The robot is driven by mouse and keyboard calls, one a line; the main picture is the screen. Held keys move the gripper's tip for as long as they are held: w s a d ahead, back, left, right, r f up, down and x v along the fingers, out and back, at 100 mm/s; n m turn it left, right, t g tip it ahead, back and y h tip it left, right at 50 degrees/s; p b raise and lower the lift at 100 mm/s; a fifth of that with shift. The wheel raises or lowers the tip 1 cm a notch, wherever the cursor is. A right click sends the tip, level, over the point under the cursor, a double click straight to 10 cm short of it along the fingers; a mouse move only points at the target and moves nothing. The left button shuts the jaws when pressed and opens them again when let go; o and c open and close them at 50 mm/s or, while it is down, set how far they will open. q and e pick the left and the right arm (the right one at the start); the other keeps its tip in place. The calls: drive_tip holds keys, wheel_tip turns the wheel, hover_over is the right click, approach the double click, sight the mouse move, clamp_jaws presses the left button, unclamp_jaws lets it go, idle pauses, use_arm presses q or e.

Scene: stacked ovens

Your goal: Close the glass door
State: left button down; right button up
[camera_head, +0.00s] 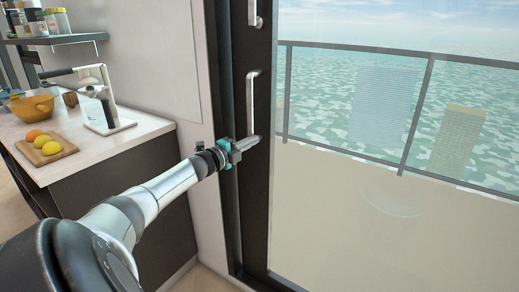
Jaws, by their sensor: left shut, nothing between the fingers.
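The glass door (338,222) fills the right side of the view, with a dark upright frame (257,210) along its left edge. A pale vertical handle (251,98) is fixed to this frame. My left arm reaches in from the lower left. My left gripper (248,144) is shut and holds nothing. Its fingertips are in front of the dark frame, at or just below the lower end of the handle. I cannot tell whether they touch it. How far the door stands open cannot be told. My right gripper is not in view.
A counter (140,132) on the left bears a cutting board (66,151) with fruit, an orange bowl (32,108) and a lever appliance (105,110). A shelf (70,38) with jars hangs above. A railing (420,95) and water show through the glass.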

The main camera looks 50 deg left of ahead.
use_arm(q)
drive_tip(key=shift+s+a+r, duration=0.15)
drive_tip(key=shift+s+a, duration=0.05)
drive_tip(key=shift+a, duration=0.65)
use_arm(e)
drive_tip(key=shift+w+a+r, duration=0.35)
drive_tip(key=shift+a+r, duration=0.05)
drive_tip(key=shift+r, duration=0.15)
use_arm(q)
drive_tip(key=shift+d, duration=0.1)
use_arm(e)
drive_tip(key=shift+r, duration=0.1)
